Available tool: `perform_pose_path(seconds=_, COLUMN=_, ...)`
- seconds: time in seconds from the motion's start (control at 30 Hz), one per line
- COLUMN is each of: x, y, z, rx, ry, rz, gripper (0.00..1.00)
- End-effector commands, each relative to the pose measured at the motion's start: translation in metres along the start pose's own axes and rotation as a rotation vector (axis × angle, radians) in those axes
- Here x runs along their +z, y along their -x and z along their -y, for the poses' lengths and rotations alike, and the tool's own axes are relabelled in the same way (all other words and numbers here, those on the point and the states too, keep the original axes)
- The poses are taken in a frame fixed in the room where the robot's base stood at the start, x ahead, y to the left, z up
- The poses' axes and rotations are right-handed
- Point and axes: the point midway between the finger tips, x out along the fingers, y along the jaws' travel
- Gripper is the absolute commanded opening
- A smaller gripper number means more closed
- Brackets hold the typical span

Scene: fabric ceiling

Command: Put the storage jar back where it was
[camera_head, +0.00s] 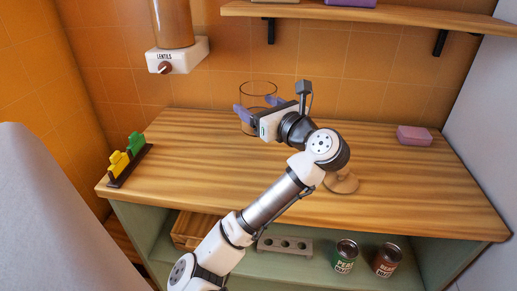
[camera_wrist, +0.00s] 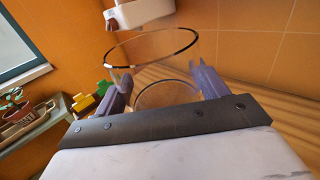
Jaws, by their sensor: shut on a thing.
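A clear glass storage jar (camera_head: 259,90) with a dark rim is above the back of the wooden counter, a little right of the lentil dispenser. It looks open at the top, upright and empty; it also shows in the wrist view (camera_wrist: 152,47). My gripper (camera_head: 258,109) is shut on the jar, with one purple finger on each side of it. In the wrist view the fingers (camera_wrist: 160,90) press against the jar's sides. I cannot tell whether the jar's base touches the counter.
A lentils dispenser (camera_head: 177,54) hangs on the tiled wall. The counter (camera_head: 190,150) holds a rack with yellow and green pieces (camera_head: 128,162) at left and a pink block (camera_head: 413,136) at right. A shelf (camera_head: 390,14) runs above. Cans (camera_head: 345,257) stand below. The counter's left middle is clear.

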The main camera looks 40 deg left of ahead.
Motion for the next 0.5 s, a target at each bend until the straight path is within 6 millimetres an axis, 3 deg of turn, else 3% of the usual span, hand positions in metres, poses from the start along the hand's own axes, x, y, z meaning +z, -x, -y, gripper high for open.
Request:
perform_pose_path(seconds=0.1, x=-0.033, y=-0.001, z=-0.001, rx=0.003, ry=0.0, rz=-0.003, gripper=0.33)
perform_pose_path(seconds=0.23, x=-0.061, y=0.0, z=-0.001, rx=0.002, ry=0.0, rz=-0.001, gripper=0.33)
perform_pose_path(seconds=0.5, x=-0.084, y=0.0, z=-0.001, rx=0.001, ry=0.001, rz=0.003, gripper=0.33)
